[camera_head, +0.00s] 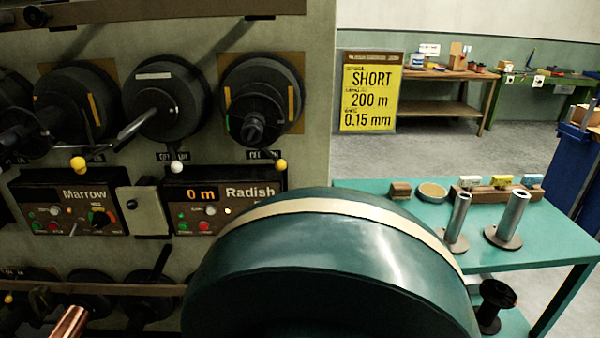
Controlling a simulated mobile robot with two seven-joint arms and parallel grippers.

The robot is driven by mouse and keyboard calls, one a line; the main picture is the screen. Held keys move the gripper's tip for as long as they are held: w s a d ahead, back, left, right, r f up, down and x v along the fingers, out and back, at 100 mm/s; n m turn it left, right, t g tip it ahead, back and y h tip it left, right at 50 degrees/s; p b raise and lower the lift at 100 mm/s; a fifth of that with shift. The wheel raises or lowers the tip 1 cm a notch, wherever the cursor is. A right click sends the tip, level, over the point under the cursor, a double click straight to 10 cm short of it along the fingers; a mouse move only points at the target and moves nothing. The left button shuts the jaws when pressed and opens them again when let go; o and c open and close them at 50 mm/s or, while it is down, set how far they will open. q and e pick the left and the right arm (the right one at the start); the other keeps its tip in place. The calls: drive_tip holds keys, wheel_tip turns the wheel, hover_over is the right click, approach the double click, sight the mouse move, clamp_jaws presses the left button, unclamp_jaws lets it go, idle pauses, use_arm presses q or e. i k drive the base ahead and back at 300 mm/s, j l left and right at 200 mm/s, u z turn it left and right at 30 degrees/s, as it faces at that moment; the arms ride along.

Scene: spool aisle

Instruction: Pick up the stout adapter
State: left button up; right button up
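Two grey metal adapters, each a tube on a round flange, stand on the teal table at the right of the head view. The right one (511,217) looks wider in tube and flange, so it appears to be the stout adapter. The slimmer adapter (457,220) stands just left of it, apart from it. Both are upright, with nothing holding them. Neither of my grippers is in view. A large rounded teal form with a cream band fills the lower middle and hides the near left part of the table.
The teal table (565,243) also carries a small brown block (400,190), a round dish (432,192) and a wooden rack (490,195) with small boxes. A dark spool (494,303) is below. A spool machine (150,100) fills the left. Grey floor lies behind the table.

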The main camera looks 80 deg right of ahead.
sight(504, 235)
drive_tip(key=z, duration=3.9)
